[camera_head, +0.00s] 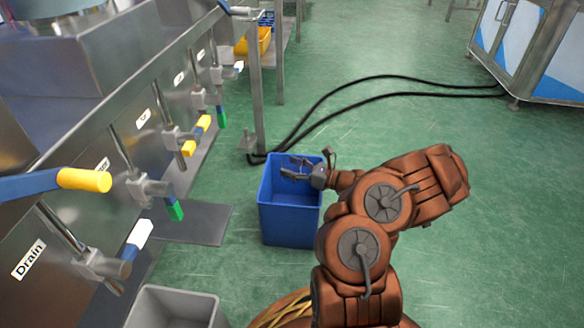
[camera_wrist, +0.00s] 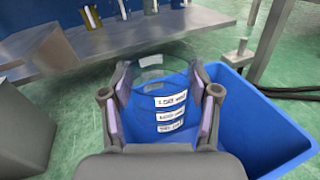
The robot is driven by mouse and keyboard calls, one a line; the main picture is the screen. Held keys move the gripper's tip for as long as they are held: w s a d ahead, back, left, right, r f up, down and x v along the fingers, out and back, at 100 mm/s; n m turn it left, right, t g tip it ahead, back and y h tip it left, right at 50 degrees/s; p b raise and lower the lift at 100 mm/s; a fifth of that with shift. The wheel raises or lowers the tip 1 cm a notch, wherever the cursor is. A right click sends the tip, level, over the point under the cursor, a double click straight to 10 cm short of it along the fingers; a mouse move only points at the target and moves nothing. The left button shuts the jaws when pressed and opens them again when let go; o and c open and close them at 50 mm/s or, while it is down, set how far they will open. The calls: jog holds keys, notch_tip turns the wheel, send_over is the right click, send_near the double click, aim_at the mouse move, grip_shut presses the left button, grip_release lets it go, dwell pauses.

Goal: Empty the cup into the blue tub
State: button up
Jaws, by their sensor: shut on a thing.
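The blue tub (camera_head: 290,226) stands on the green floor in the head view. It also fills the lower right of the wrist view (camera_wrist: 262,122). My gripper (camera_head: 296,168) is over the tub's opening, near its back rim. In the wrist view my gripper (camera_wrist: 163,110) is shut on a clear cup (camera_wrist: 171,116) with white volume labels, between its two fingers. The tub's blue shows through the cup's wall. I cannot tell whether liquid is in the cup, nor its exact tilt. In the head view the cup is too faint to make out.
A metal bench with several valves and coloured handles (camera_head: 85,180) runs along the left. A grey bin (camera_head: 175,306) stands at the front left. Black hoses (camera_head: 345,92) lie on the floor behind the tub. A metal leg (camera_head: 256,100) stands close behind it.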

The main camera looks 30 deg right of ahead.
dwell(0.4)
jog(key=shift+r+p, duration=2.2)
jog(key=shift+r, duration=0.3)
